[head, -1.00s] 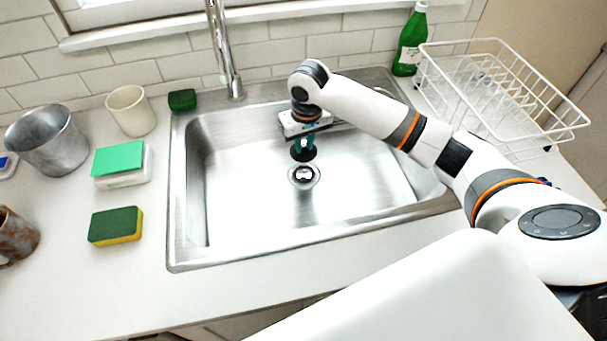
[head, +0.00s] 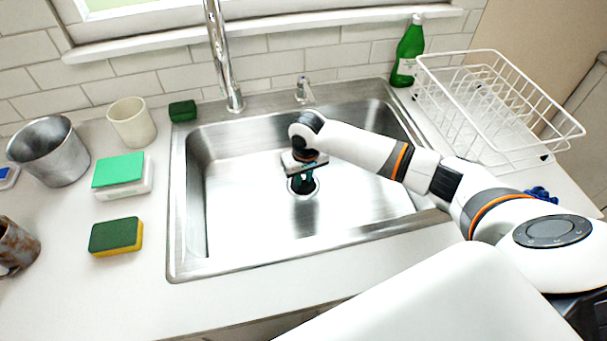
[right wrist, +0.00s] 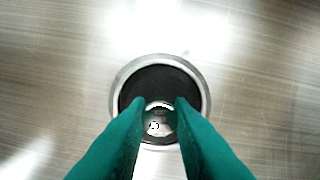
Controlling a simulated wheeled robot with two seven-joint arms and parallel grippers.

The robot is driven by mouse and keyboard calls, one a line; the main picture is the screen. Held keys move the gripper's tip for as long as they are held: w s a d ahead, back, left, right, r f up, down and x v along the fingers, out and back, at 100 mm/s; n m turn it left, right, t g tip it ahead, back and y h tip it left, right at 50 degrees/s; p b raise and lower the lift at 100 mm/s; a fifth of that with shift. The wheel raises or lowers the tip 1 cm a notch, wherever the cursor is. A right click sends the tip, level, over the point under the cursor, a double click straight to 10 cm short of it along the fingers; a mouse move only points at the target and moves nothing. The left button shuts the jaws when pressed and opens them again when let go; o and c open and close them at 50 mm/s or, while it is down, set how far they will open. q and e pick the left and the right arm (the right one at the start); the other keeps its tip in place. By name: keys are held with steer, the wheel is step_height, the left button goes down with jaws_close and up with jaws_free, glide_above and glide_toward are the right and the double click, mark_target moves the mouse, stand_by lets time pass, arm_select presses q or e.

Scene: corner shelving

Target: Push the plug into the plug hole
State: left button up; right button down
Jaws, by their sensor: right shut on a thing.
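My right gripper (head: 303,174) is down in the sink with its teal fingers pointing at the floor. It is shut on the metal knob of the plug (head: 303,188), a dark round disc. In the right wrist view the fingertips (right wrist: 159,104) close around the knob, and the plug's dark disc (right wrist: 160,80) lies inside the outline of the plug hole's metal ring (right wrist: 206,98), roughly centred. In the head view the plug hole's rim (head: 316,193) shows around the plug. I cannot tell whether the plug is seated or slightly above the hole. My left gripper is not in view.
The steel sink (head: 250,225) is otherwise empty. A faucet (head: 222,60) stands behind it. Sponges (head: 116,235), a beige cup (head: 132,124) and a metal bucket (head: 50,155) are on the left; a green bottle (head: 408,52) and a white dish rack (head: 500,110) are on the right.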

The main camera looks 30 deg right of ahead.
mark_target(306, 187)
steer(key=c, duration=1.3)
jaws_free()
step_height(306, 187, up, 12)
steer(key=s, duration=0.1)
steer(key=shift+s, duration=0.25)
